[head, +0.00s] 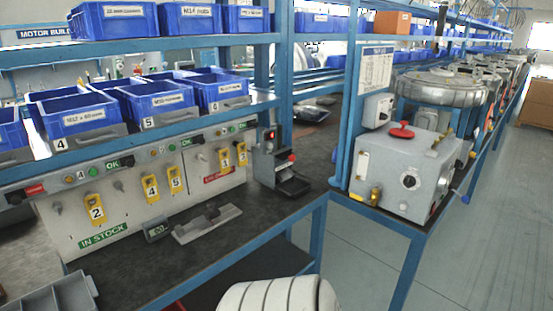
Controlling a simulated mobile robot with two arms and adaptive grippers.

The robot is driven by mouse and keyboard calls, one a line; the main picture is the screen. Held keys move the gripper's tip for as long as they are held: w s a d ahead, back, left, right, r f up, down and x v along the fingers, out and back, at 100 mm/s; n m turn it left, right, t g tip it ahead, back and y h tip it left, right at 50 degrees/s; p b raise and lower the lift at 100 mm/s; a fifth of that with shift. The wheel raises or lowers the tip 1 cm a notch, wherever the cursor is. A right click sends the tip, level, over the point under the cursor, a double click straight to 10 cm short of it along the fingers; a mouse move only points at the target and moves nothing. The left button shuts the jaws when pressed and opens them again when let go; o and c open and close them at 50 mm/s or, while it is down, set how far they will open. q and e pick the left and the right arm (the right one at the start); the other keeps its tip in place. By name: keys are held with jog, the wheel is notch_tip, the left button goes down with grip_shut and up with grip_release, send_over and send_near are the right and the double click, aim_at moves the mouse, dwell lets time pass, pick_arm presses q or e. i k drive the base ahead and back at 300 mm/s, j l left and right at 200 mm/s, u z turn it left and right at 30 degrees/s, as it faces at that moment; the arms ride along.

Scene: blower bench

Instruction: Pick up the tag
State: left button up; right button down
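Several yellow tags with black numbers hang on the pale upright board (130,222) at the back of the bench. Tag 2 (95,208) hangs at the left, above a green IN STOCK label. Tag 4 (151,189) and tag 5 (175,179) hang side by side near the middle. I cannot tell which tag is meant. Neither of my grippers shows in the head view. A white ribbed part, likely my arm, shows at the bottom edge.
On the dark bench top (135,275) lie a grey metal bracket (207,224) and a small display (156,229). A dark device (280,168) stands right of the board. Blue bins (160,97) sit on a shelf above. A grey machine (400,172) stands further right.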

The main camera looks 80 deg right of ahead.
aim_at(225, 164)
jog(key=z, duration=2.35)
jog(key=i+l+z, duration=0.25)
jog(key=i+l, duration=0.15)
